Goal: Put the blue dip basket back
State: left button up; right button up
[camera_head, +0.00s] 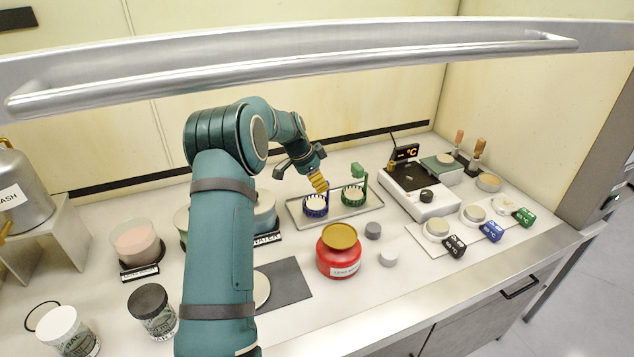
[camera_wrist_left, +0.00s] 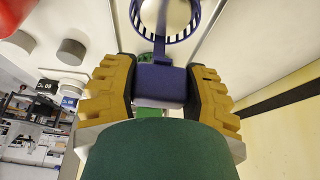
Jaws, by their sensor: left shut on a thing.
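The blue dip basket (camera_head: 316,208) is at the left end of a shallow metal tray (camera_head: 344,218), with a pale disc showing inside its ring. I cannot tell whether it rests on the tray or is slightly above it. My left gripper (camera_head: 319,183) is above it, its yellow fingers shut on the block at the top of the basket's handle. In the left wrist view the blue handle block (camera_wrist_left: 160,84) is between both fingers, and the basket's slotted ring (camera_wrist_left: 196,22) shows beyond. My right gripper is not in view.
A green dip basket (camera_head: 353,199) stands at the tray's right side. A red jar (camera_head: 339,262) with a tan lid and two grey cylinders are in front. A hotplate (camera_head: 420,191) is to the right. A metal sash handle (camera_head: 300,68) crosses above.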

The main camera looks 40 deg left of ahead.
pick_arm(q)
jog(key=shift+f, duration=0.1)
jog(key=o, duration=1.2)
jog(key=shift+c, duration=0.2)
jog(key=v, duration=0.8)
jog(key=shift+p, duration=0.3)
jog(key=shift+f, duration=0.15)
